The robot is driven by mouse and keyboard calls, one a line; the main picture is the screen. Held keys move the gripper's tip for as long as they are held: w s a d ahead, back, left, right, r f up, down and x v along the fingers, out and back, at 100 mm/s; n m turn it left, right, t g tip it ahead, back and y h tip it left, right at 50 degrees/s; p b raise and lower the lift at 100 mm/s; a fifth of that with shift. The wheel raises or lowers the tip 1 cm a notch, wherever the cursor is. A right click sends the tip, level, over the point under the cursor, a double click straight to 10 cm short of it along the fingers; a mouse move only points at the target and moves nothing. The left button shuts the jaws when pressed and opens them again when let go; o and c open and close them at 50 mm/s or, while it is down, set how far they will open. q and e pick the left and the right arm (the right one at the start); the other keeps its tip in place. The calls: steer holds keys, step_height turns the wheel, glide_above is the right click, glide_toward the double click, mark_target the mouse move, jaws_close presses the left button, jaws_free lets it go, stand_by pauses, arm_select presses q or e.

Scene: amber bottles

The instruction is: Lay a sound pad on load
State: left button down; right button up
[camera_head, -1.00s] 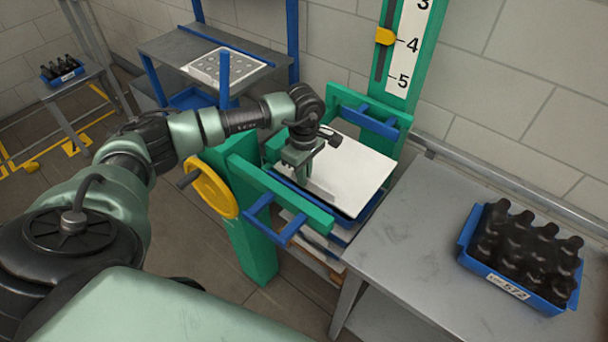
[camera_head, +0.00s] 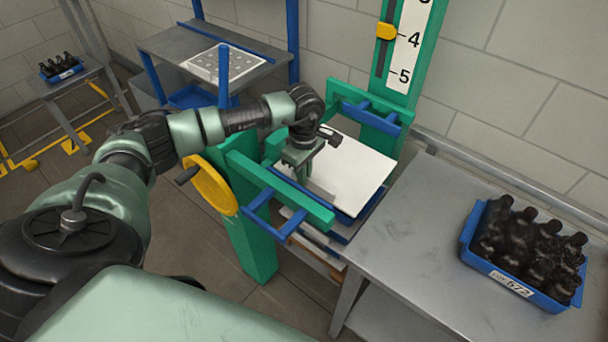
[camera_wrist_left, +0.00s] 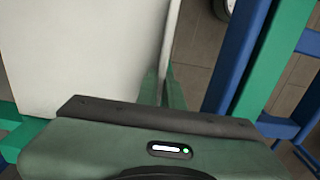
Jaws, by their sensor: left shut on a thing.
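A flat white pad (camera_head: 352,172) lies level inside the green press-like frame (camera_head: 262,165). A blue tray edge (camera_head: 345,215) shows right under it; I cannot tell whether the pad touches what is below. My left gripper (camera_head: 303,180) reaches down over the pad's left edge and is shut on it. In the left wrist view the pad (camera_wrist_left: 75,55) fills the left side, with its edge at the fingers (camera_wrist_left: 162,90). My right gripper is not in view.
A grey table (camera_head: 425,240) at the right holds a blue crate (camera_head: 500,283) of dark bottles. A yellow handwheel (camera_head: 210,186) is on the frame's left. A numbered scale (camera_head: 408,50) stands behind. A bench (camera_head: 190,48) with a perforated white sheet (camera_head: 222,64) is at the back.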

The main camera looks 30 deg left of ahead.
arm_select(q)
steer(key=shift+f, duration=0.15)
steer(key=c, duration=2)
jaws_free()
steer(key=o, duration=0.5)
